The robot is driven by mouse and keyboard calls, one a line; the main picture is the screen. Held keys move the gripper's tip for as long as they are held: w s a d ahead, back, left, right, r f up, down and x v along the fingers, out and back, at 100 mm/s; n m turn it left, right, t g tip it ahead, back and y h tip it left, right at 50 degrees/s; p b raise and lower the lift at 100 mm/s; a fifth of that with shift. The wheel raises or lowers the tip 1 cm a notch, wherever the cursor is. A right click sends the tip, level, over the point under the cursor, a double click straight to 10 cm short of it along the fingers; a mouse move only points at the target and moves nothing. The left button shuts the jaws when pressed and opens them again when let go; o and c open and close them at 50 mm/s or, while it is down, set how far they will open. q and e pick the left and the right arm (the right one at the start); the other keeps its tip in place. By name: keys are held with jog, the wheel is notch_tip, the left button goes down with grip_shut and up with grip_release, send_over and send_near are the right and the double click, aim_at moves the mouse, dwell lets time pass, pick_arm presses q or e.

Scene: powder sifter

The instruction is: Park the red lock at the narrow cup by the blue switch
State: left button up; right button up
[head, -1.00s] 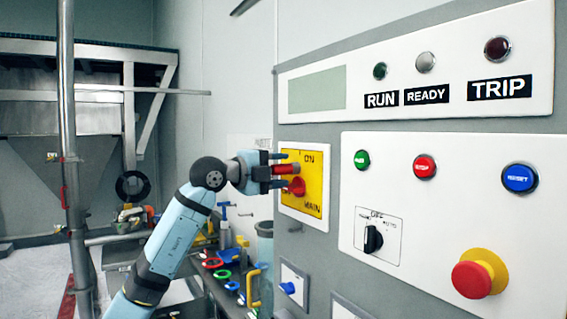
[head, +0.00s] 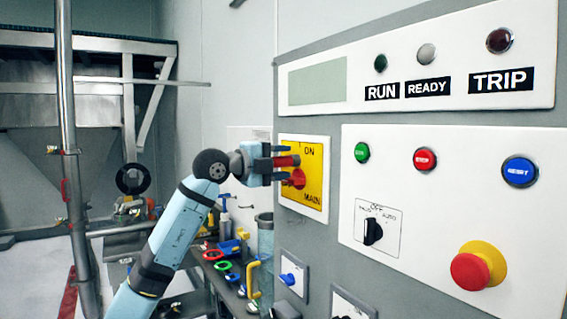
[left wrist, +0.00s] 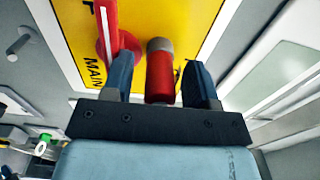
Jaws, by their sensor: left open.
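The red lock (head: 287,161) is a short red cylinder with a grey end, at the yellow MAIN switch plate (head: 314,190). It also shows in the left wrist view (left wrist: 159,76). My left gripper (head: 288,164) is open, with one finger on each side of the lock; gaps show beside it in the left wrist view. The red switch handle (left wrist: 108,32) is just outside one finger. The blue switch (head: 288,279) is on a small white plate lower on the panel. A tall, narrow translucent cup (head: 265,240) stands to its left. My right gripper is not in view.
A bench below the arm holds coloured rings, including a green one (head: 232,278), and a yellow handle (head: 253,279). The panel with a black selector (head: 373,231) and red emergency button (head: 470,271) fills the right. A metal post (head: 68,160) stands at left.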

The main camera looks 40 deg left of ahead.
pick_arm(q)
jog(key=shift+c, duration=0.2)
grip_shut()
jog(key=shift+f, duration=0.1)
jog(key=shift+b+v, duration=0.45)
jog(key=shift+v, duration=0.4)
jog(key=shift+b+v, duration=1.2)
jog(key=shift+v, duration=0.95)
